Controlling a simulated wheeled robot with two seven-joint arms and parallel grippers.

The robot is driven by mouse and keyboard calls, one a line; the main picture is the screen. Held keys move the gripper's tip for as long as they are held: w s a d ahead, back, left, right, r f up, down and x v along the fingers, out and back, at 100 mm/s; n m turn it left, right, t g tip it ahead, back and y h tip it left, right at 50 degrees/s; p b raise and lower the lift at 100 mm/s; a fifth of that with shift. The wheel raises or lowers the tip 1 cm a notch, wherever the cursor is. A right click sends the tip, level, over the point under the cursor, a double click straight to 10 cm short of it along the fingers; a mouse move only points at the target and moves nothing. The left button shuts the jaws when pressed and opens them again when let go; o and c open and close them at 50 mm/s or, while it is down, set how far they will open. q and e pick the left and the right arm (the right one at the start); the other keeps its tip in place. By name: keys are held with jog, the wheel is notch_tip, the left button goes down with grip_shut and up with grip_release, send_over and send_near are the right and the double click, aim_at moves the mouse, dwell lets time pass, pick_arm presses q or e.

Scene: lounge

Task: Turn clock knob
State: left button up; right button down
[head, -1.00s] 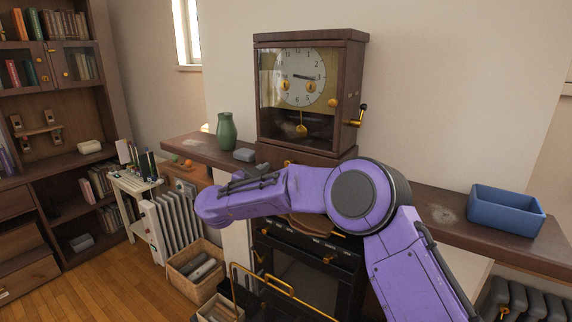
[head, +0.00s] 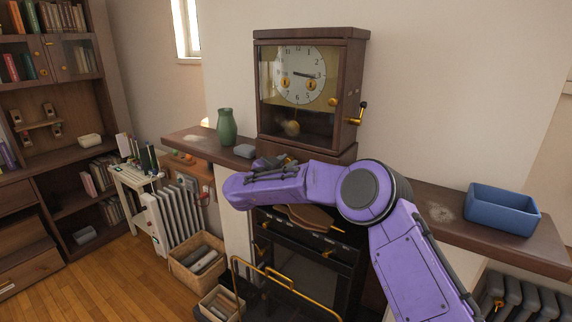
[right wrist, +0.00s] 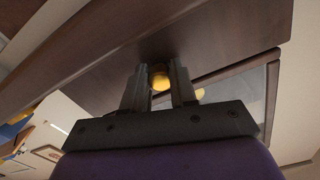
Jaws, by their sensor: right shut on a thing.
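The clock (head: 310,85) is a dark wooden case with a glass front, standing upright on the mantel shelf. Its white dial (head: 300,76) and gold pendulum (head: 292,127) show through the glass. A gold crank with a black handle (head: 361,112) sticks out from its right side. In the right wrist view, my right gripper (right wrist: 159,70) is shut on a round gold knob (right wrist: 160,80) against dark wood. In the head view, this gripper is at the clock's base, largely hidden by my purple arm, and the knob is hidden. My left gripper is out of view.
Below are a black stove (head: 300,265) and a brass rail (head: 262,274).

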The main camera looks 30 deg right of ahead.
jog(key=shift+f+m+b, duration=0.15)
jog(key=shift+m+b, duration=0.7)
jog(key=shift+m, duration=0.05)
jog(key=m+b, duration=0.3)
jog(key=m, duration=0.1)
jog(key=shift+b, duration=0.35)
jog(key=shift+w+m+b, duration=0.1)
jog(key=shift+m+b, duration=1.6)
jog(key=shift+m, duration=0.6)
jog(key=shift+r, duration=0.2)
